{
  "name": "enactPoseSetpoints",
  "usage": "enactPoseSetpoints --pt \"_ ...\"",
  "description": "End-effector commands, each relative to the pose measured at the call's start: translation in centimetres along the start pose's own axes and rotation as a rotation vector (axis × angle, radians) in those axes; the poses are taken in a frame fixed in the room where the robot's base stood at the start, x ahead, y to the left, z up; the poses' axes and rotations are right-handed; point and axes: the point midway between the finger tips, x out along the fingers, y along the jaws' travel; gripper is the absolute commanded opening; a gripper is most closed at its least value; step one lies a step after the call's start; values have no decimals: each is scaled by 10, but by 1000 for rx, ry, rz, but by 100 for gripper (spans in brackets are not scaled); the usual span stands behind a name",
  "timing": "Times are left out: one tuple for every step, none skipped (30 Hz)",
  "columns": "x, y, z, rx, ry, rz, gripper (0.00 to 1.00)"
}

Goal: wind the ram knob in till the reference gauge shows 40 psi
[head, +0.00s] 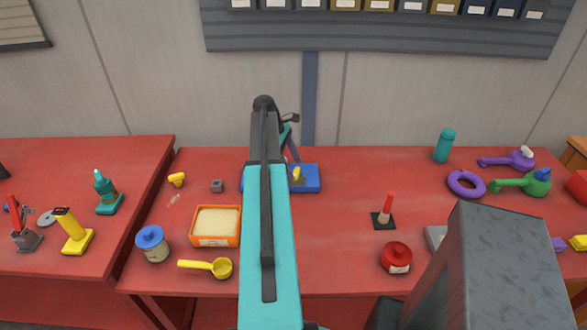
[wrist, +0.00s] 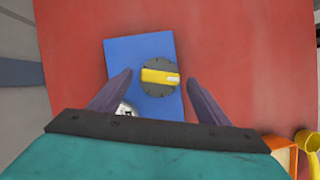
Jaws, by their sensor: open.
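The ram knob is a yellow bar on a dark round dial (wrist: 159,77), mounted on a blue base (wrist: 120,55). In the head view the yellow knob (head: 296,173) and blue base (head: 310,184) are partly hidden behind my arm. My gripper (wrist: 158,74) is open, its two purple-grey fingers on either side of the dial in the wrist view, with a gap showing at each side. It also shows in the head view (head: 293,155), above the base. A white gauge face (wrist: 125,109) is partly covered by the left finger, and its reading cannot be made out.
An orange tray (head: 238,228) and a yellow scoop (head: 221,268) lie to the left of my arm. A black stand with a red post (head: 388,205) and a red pot (head: 396,257) stand to the right. The red bench around the base is clear.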

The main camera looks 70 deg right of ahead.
Motion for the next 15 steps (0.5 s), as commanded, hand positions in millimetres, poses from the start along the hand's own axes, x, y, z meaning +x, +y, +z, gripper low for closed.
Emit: enactPoseSetpoints --pt "-5 1 -1 0 1 2 70" --pt "-8 0 -1 0 0 1 70" --pt "-13 0 -1 0 0 1 70" --pt "-17 1 -1 0 1 2 70" --pt "-21 1 -1 0 1 2 70" --pt "-26 1 -1 0 1 2 70" --pt "-30 1 -1 0 0 2 70" --pt "-34 1 -1 0 1 2 70" --pt "-40 1 -1 0 1 3 70" --pt "-44 1 -2 0 1 3 70" --pt "-48 1 -2 -1 1 2 70" --pt "-54 1 -2 -1 1 2 70" --pt "-58 1 -2 0 1 3 70" --pt "-62 1 -2 0 1 3 70" --pt "-67 1 -2 0 1 3 70"
